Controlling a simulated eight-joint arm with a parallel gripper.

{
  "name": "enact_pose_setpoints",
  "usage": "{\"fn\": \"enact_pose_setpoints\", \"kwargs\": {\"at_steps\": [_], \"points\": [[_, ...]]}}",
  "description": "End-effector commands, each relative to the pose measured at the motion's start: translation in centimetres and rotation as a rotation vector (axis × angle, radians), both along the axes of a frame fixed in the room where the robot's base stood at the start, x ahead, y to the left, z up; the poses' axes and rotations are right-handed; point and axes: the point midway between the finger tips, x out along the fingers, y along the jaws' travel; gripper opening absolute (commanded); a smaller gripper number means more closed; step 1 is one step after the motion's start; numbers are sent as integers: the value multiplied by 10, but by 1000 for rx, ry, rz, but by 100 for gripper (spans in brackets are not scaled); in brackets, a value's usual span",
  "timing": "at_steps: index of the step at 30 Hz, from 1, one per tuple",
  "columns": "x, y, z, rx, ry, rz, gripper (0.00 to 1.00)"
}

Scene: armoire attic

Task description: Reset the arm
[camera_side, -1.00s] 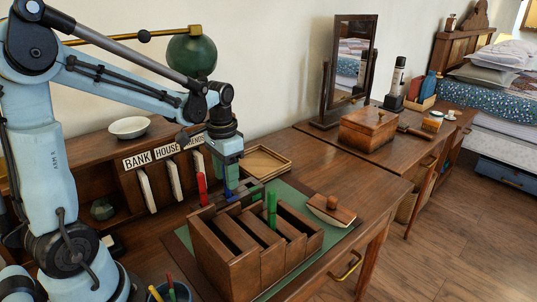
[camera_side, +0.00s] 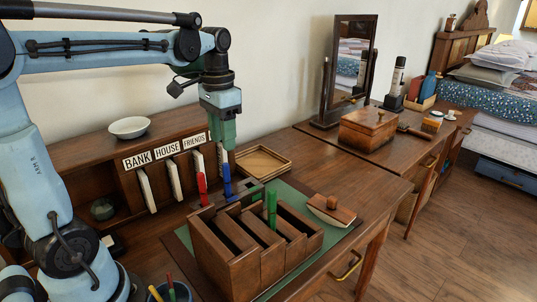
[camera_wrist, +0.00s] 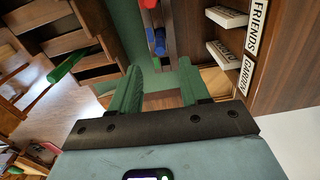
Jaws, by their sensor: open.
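My gripper (camera_side: 228,146) is raised above the desk, in front of the letter rack, with its green fingers pointing down. In the wrist view my gripper (camera_wrist: 159,84) has its fingers spread apart with nothing between them. Below it, a blue pen (camera_side: 227,178) and a red pen (camera_side: 202,186) stand upright in a dark holder. They also show in the wrist view, the blue pen (camera_wrist: 160,42) and the red pen (camera_wrist: 149,4), beyond the fingertips. A green pen (camera_side: 272,206) stands in the wooden compartment box (camera_side: 238,272); it shows at left in the wrist view (camera_wrist: 65,67).
The letter rack (camera_side: 130,184) labelled BANK, HOUSE and FRIENDS stands behind, with a white bowl (camera_side: 129,127) on top. A wooden tray (camera_side: 287,164), a rocker blotter (camera_side: 331,211) and a pen cup (camera_side: 184,291) are nearby. A mirror (camera_side: 352,66) and wooden box (camera_side: 367,131) stand further right.

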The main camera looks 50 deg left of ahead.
Motion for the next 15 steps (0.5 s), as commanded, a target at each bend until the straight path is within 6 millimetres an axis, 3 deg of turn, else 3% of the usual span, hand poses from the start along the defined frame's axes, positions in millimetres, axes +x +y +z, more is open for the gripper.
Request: {"fn": "enact_pose_setpoints", "kwargs": {"at_steps": [8,15], "points": [[-2,-4,-1,4,-14,-1,46],[-16,-38,-13,37,-186,7,46]]}}
